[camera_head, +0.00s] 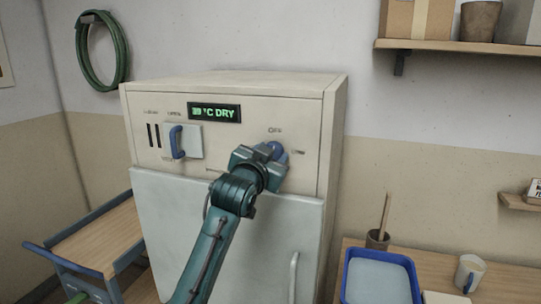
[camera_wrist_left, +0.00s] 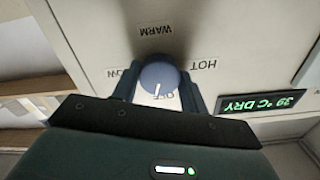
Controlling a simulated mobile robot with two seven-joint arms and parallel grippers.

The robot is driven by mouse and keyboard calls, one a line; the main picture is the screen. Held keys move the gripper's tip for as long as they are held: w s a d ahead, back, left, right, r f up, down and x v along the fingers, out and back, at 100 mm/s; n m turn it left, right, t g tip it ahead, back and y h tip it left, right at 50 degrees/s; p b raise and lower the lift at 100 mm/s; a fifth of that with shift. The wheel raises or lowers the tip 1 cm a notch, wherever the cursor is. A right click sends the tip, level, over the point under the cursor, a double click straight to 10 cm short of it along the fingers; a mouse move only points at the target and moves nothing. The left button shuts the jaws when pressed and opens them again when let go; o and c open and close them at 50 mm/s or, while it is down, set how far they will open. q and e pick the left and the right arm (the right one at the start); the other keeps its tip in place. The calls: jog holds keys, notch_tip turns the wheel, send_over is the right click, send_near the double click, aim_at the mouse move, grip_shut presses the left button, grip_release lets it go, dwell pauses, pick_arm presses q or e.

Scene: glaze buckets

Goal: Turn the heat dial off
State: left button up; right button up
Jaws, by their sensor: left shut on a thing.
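The heat dial (camera_head: 281,150) is a round blue knob on the upper right of the cream cabinet's front panel. In the left wrist view the dial (camera_wrist_left: 158,76) shows OFF below it, WARM above, HOT to the right and a partly hidden LOW to the left. Its white pointer line points down towards OFF, leaning slightly left. My left gripper (camera_head: 266,154) is at the panel, its fingers shut on the dial's two sides. The left gripper's fingers (camera_wrist_left: 158,90) partly cover the panel lettering. My right gripper is in neither view.
The cabinet (camera_head: 150,103) has a green display (camera_head: 214,112) reading DRY, a blue-handled switch (camera_head: 177,142) and a door handle (camera_head: 294,275). A wooden-topped cart (camera_head: 95,240) stands left. A blue tray (camera_head: 350,275) and a mug (camera_head: 470,272) are on the right table.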

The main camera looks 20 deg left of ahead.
pick_arm(q)
jog(key=shift+n, duration=1.9)
jog(key=o, duration=1)
jog(key=s+b, duration=0.2)
jog(key=s, duration=1.1)
jog(key=shift+s+a+b, duration=0.1)
jog(key=shift+a+b, duration=0.1)
jog(key=shift+b, duration=0.1)
